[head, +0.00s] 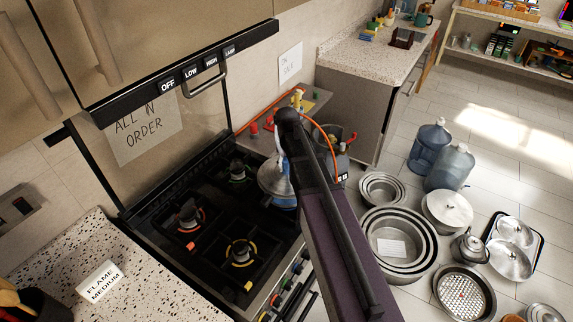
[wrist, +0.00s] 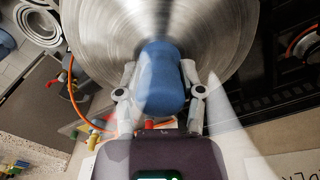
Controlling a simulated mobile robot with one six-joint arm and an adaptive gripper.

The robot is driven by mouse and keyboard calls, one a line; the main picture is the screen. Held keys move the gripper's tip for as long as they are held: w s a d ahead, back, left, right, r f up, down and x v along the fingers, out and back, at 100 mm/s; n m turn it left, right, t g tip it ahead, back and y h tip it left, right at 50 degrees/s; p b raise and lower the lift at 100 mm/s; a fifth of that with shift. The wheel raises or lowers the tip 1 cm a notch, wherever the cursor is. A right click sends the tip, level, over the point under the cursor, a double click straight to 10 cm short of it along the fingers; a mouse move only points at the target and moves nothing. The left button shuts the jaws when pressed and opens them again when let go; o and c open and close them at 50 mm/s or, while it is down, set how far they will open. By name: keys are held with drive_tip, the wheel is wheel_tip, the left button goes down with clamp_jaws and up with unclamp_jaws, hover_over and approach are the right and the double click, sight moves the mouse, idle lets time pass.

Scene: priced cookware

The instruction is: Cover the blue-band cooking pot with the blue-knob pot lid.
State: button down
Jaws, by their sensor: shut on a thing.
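In the wrist view the metal pot lid (wrist: 95,30) is a wide brushed disc that fills the top of the picture. Its blue knob (wrist: 162,85) sits between the two fingers of my gripper (wrist: 160,72), which is shut on it. In the head view the silver lid (head: 273,176) shows just left of my arm, above the stove's back right area. A blue patch that looks like the band of the cooking pot (head: 286,201) shows directly below it. My arm hides much of both, so I cannot tell whether the lid touches the pot's rim.
The black stove (head: 215,215) has other bare burners to the left and front. An orange hose (head: 325,140) runs behind my arm. A speckled counter (head: 140,275) lies at the front left. Pans (head: 463,292), nested bowls and blue water jugs (head: 450,167) stand on the floor at right.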

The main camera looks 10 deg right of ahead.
drive_tip(key=shift+f+b, duration=0.4)
drive_tip(key=shift+f, duration=0.05)
drive_tip(key=shift+r, duration=0.1)
drive_tip(key=shift+c, duration=0.7)
unclamp_jaws()
drive_tip(key=shift+o, duration=0.7)
drive_tip(key=shift+r, duration=0.1)
drive_tip(key=shift+r+p, duration=4.4)
drive_tip(key=shift+p, duration=0.2)
